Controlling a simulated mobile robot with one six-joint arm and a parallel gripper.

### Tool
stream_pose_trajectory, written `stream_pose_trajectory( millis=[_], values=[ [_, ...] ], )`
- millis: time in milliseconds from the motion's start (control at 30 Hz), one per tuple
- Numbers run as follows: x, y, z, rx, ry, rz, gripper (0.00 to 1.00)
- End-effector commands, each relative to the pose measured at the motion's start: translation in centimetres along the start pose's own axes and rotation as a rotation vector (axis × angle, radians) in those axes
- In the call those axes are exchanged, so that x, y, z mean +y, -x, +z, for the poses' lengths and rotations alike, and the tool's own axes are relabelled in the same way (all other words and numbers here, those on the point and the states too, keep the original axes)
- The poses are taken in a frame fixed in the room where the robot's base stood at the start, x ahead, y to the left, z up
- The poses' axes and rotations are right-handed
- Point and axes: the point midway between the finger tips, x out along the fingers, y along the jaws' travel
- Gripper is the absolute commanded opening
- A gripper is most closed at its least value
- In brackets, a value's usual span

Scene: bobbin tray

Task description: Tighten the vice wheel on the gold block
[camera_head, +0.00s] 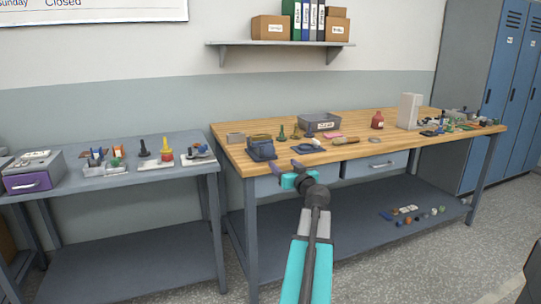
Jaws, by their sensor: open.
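A dark blue vice-like device (262,151) stands on the wooden workbench near its left front edge. A tan patch shows at its top, but it is too small to tell whether this is the gold block. I cannot make out a wheel on it. My gripper (286,165) is open and looks empty. In the picture it lies just right of and below the blue device, at the bench's front edge, apart from it.
A grey table (130,180) with small items stands left. Floor shows at lower right.

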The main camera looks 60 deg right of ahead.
Motion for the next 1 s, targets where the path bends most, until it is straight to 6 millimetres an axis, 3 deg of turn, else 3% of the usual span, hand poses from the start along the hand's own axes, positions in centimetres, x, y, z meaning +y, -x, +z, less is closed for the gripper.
stream_pose_trajectory(
  millis=[467, 1000],
  values=[
    [-0.1, -1.1, 0.0, -0.001, 0.0, -0.002, 0.63],
    [-0.1, -6.3, -0.1, -0.001, 0.0, -0.002, 0.63]
  ],
)
